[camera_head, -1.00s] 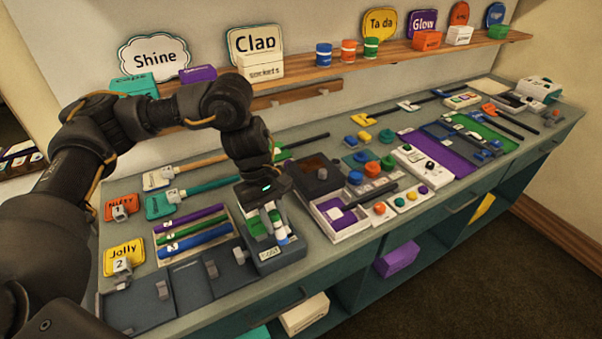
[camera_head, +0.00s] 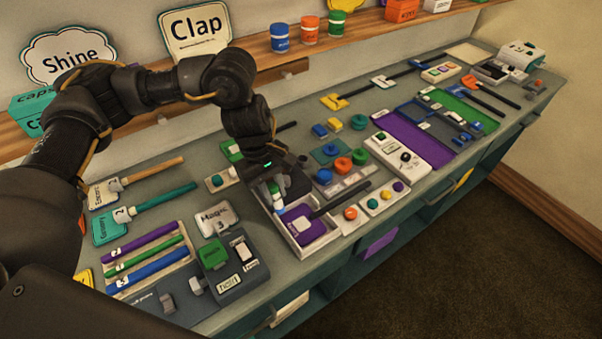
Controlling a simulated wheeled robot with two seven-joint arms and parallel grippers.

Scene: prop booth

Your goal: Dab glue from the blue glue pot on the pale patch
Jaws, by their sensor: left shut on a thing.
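My left gripper (camera_head: 272,191) points down over the left end of a white-rimmed tray (camera_head: 326,238) holding a purple paddle with a dark handle. It is shut on a small blue-and-white thing (camera_head: 276,197), mostly hidden by the fingers; I cannot tell exactly what it is. Among round-topped pieces right of the gripper is a blue one (camera_head: 323,176), which may be the blue glue pot. A blue jar (camera_head: 280,38) also stands on the wall shelf. A pale flat square (camera_head: 468,54) lies at the bench's far end; I cannot tell whether it is the pale patch. My right gripper is out of view.
A dark block with green and white parts (camera_head: 232,268) stands left of the tray. Several coloured rods (camera_head: 145,257) and tagged paddles (camera_head: 112,224) lie farther left. Orange and green round pieces (camera_head: 343,165) stand behind the tray. The shelf (camera_head: 340,45) runs along the wall.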

